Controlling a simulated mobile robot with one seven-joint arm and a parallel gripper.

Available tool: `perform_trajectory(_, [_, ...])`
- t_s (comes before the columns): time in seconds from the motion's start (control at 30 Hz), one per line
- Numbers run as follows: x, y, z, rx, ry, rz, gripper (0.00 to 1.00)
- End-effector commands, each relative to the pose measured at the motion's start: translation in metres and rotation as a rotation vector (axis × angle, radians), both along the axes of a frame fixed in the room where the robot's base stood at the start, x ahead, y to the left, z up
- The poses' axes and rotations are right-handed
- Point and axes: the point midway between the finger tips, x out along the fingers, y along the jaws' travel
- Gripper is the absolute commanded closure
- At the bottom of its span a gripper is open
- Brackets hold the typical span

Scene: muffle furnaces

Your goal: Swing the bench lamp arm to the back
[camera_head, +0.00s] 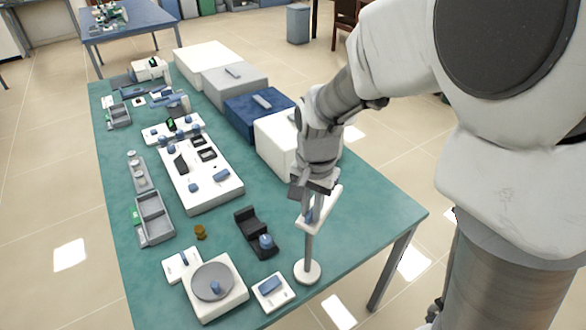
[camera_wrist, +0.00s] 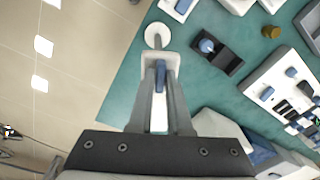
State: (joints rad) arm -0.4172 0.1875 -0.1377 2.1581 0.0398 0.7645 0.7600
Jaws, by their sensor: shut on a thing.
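The bench lamp stands at the table's near right corner, with a round white base (camera_head: 307,272) and a thin grey upright pole (camera_head: 309,245). Its short white arm (camera_head: 331,205) sits at the top of the pole and carries a blue grip. My gripper (camera_head: 309,208) comes down from above and is shut on this blue grip. In the wrist view the blue grip (camera_wrist: 160,78) lies between the two fingers, with the white arm end just beyond. The lamp base also shows there (camera_wrist: 157,35). The fingers hide part of the lamp arm.
White, grey and blue furnace boxes (camera_head: 258,112) line the table's right edge, the nearest white one close behind my gripper. A black holder (camera_head: 256,233), a round-plate device (camera_head: 213,281) and a small blue-switch box (camera_head: 271,290) lie left of the lamp. Open floor lies right.

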Motion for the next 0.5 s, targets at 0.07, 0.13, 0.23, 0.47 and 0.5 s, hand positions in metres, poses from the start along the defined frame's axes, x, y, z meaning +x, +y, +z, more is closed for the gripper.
perform_trajectory(0.07, [-0.0101,-0.0051,-0.0256,-0.015,0.038,-0.069,1.0])
perform_trajectory(0.13, [-0.01,-0.0048,-0.0261,-0.014,0.038,-0.109,1.0])
perform_trajectory(0.23, [-0.0099,-0.0044,-0.0267,-0.012,0.037,-0.129,1.0])
perform_trajectory(0.47, [-0.0103,-0.0034,-0.0264,-0.011,0.037,-0.135,1.0])
perform_trajectory(0.5, [-0.0103,-0.0032,-0.0259,-0.01,0.038,-0.153,1.0])
